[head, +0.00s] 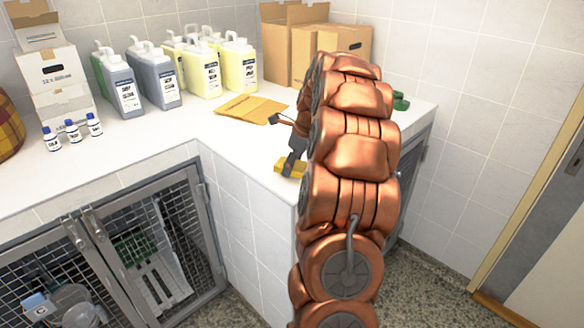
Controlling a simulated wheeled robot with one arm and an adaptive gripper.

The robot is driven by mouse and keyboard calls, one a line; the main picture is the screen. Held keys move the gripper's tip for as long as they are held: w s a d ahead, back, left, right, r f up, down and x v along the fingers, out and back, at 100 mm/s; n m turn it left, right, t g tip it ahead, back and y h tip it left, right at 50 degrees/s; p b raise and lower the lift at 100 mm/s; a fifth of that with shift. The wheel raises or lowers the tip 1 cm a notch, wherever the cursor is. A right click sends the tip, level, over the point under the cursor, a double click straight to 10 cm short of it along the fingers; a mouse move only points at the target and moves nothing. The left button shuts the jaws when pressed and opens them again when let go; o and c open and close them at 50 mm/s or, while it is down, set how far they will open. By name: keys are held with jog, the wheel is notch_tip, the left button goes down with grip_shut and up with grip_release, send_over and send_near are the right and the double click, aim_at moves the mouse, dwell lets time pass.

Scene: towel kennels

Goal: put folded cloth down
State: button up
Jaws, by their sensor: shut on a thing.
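A small yellow folded cloth (282,167) shows at the right part of the white counter, close to its front edge. My gripper (290,172) points down at it and is shut on it. The cloth is at or just above the counter top; I cannot tell whether it touches. My copper-coloured arm hides the right side of the gripper and part of the counter behind it.
A flat tan-orange piece (250,108) lies on the counter (222,143) behind my gripper. Wire-door kennels (155,250) are below. Bare counter lies left of the gripper.

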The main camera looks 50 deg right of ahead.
aim_at(304, 166)
jog(key=shift+f+p, duration=0.3)
jog(key=shift+f, duration=0.7)
jog(key=o, duration=1.1)
jog(key=shift+f, duration=0.1)
jog(key=b+v, duration=0.3)
jog(key=v, duration=0.9)
